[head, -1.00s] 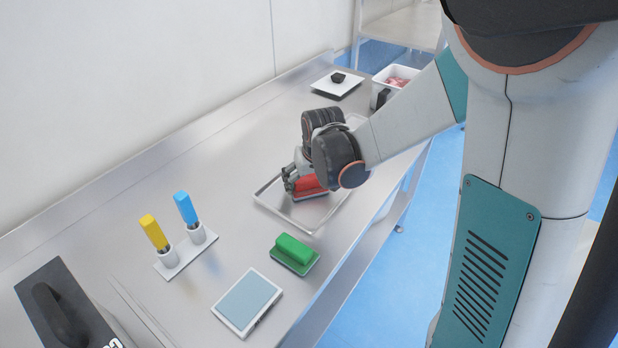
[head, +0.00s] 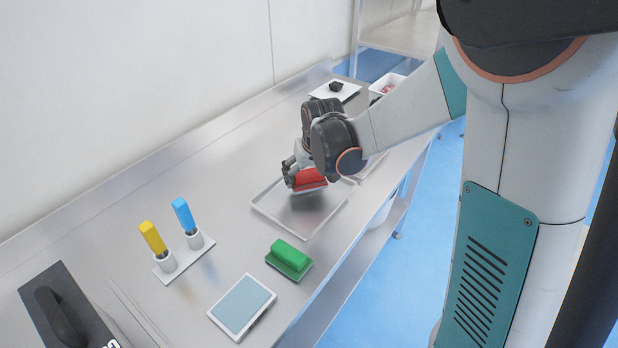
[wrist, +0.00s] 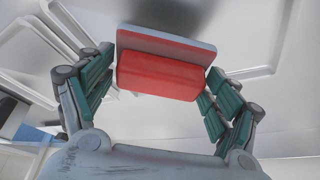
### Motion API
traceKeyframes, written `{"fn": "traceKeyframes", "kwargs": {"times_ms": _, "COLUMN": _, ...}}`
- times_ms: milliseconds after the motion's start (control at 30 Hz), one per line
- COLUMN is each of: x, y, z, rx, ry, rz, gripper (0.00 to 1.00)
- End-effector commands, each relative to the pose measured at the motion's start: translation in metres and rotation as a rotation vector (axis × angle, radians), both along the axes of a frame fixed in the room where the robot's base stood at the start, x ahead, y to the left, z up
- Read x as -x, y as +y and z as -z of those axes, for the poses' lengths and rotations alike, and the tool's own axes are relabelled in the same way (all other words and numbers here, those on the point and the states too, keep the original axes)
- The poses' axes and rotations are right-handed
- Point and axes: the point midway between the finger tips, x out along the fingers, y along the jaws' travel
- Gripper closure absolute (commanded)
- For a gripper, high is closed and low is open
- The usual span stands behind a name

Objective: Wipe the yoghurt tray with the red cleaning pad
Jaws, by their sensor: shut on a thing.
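The red cleaning pad (head: 309,180) has a red grip block and a pale grey base. It also shows in the wrist view (wrist: 160,76), between my fingers. My gripper (head: 292,176) is shut on the pad's red block. The pad is above a shallow metal tray (head: 268,214), the likely yoghurt tray, apparently a little clear of its floor with a dark shadow below. I cannot make out any yoghurt on the tray. My wrist hides part of the tray's far side.
A green pad (head: 289,259) lies near the bench's front edge, beside a flat scale-like device (head: 241,306). Yellow (head: 152,237) and blue (head: 184,214) handled tools stand in a holder. A white plate or scale with a black item (head: 335,89) is at the back.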

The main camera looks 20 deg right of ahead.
Motion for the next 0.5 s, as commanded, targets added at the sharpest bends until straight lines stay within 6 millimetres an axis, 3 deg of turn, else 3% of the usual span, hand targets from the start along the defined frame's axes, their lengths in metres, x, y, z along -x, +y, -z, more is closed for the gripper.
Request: {"fn": "traceKeyframes", "kwargs": {"times_ms": 500, "x": -0.008, "y": 0.000, "z": -0.045, "rx": 0.000, "ry": 0.000, "rz": 0.000, "gripper": 0.48}}
